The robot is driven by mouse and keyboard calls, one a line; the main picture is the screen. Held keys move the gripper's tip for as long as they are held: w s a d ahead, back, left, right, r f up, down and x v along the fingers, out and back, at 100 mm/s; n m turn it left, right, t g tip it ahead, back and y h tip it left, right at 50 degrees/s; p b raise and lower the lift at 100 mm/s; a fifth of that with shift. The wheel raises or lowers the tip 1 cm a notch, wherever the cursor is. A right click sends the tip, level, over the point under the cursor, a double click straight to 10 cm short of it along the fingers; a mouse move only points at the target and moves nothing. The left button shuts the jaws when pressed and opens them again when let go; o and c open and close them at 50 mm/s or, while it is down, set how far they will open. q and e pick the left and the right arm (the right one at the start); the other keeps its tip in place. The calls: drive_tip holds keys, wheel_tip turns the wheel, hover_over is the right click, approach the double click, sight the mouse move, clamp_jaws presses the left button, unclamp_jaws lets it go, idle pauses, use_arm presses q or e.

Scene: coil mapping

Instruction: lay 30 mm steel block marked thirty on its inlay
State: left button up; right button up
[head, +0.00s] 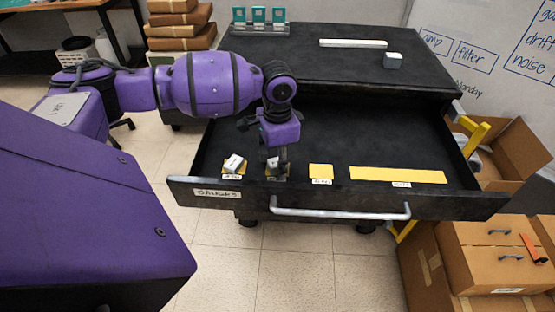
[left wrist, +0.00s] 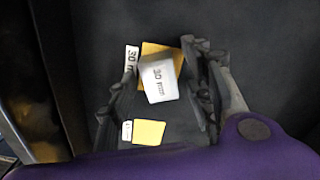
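The steel block marked 30 mm (left wrist: 158,82) is a pale block between the fingers of my left gripper in the left wrist view. It overlaps a yellow inlay (left wrist: 165,53), which shows beyond its upper and right edges; a "30" label (left wrist: 131,60) lies beside that inlay. I cannot tell whether the block touches the inlay. My left gripper (head: 278,163) is low in the open drawer, its fingers apart with gaps on either side of the block. In the head view the fingers partly hide the block (head: 272,163). My right gripper is not in view.
The drawer (head: 420,204) also has a left inlay with a pale block (head: 233,163) on it, a bare square inlay (head: 321,171) and a long bare inlay (head: 398,175). On the cabinet top lie a long bar (head: 352,43) and a grey block (head: 393,60). Boxes (head: 500,255) stand right.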

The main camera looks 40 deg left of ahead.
use_arm(q)
wheel_tip(320, 180, up, 12)
drive_tip(key=shift+r+p, duration=0.2)
drive_tip(key=shift+p, duration=0.2)
